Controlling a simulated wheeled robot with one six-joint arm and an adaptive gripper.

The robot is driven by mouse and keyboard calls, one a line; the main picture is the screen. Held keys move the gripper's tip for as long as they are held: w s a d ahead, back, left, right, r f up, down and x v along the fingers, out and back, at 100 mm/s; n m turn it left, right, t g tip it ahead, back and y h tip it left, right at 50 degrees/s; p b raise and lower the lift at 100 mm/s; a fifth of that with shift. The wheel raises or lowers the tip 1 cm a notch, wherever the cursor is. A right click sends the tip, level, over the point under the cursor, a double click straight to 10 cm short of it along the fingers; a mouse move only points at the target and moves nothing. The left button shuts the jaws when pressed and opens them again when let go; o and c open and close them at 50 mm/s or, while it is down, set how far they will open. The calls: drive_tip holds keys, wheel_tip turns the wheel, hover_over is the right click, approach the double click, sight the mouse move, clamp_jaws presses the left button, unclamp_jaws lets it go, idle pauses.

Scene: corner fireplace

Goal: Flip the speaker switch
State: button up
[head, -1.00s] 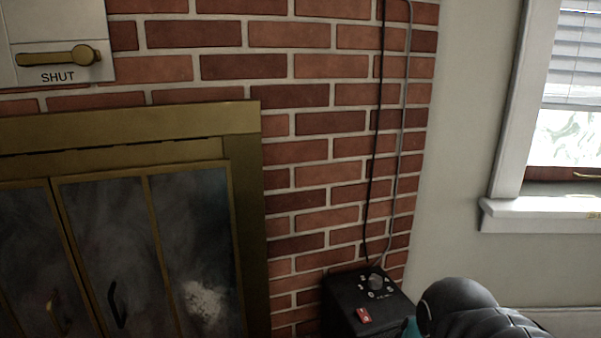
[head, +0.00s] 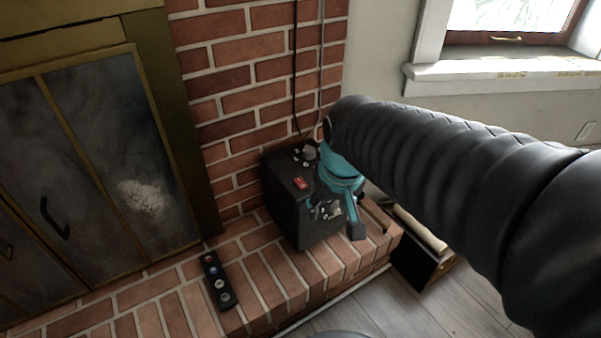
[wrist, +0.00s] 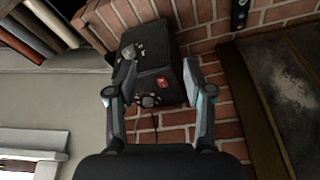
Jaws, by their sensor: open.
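The speaker (head: 285,217) is a black box on the brick hearth, against the brick wall. A small red switch (head: 301,183) sits on its top, near knobs; whether it is on or off is too small to tell. My gripper (head: 342,218) is at the right side of the speaker, partly hidden by my arm. In the wrist view, the speaker (wrist: 172,47) appears upside down, with the red switch (wrist: 163,83) between the spread fingers of my gripper (wrist: 158,68). The gripper is open and empty. I cannot tell whether a finger touches the speaker.
The brick hearth (head: 160,310) holds a dark strip with several round knobs (head: 218,282). Fireplace doors (head: 100,150) stand at left. Cables run down the wall behind the speaker. A box of long items (head: 425,240) stands on the floor at right, below a windowsill (head: 490,72).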

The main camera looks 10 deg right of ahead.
sight(304, 187)
drive_tip(key=shift+w+n+g, duration=1.6)
drive_tip(key=shift+w+n, duration=0.2)
drive_tip(key=shift+w, duration=8.8)
drive_tip(key=f, duration=1.3)
drive_tip(key=shift+d+f+b, duration=0.25)
drive_tip(key=shift+d+b, duration=0.1)
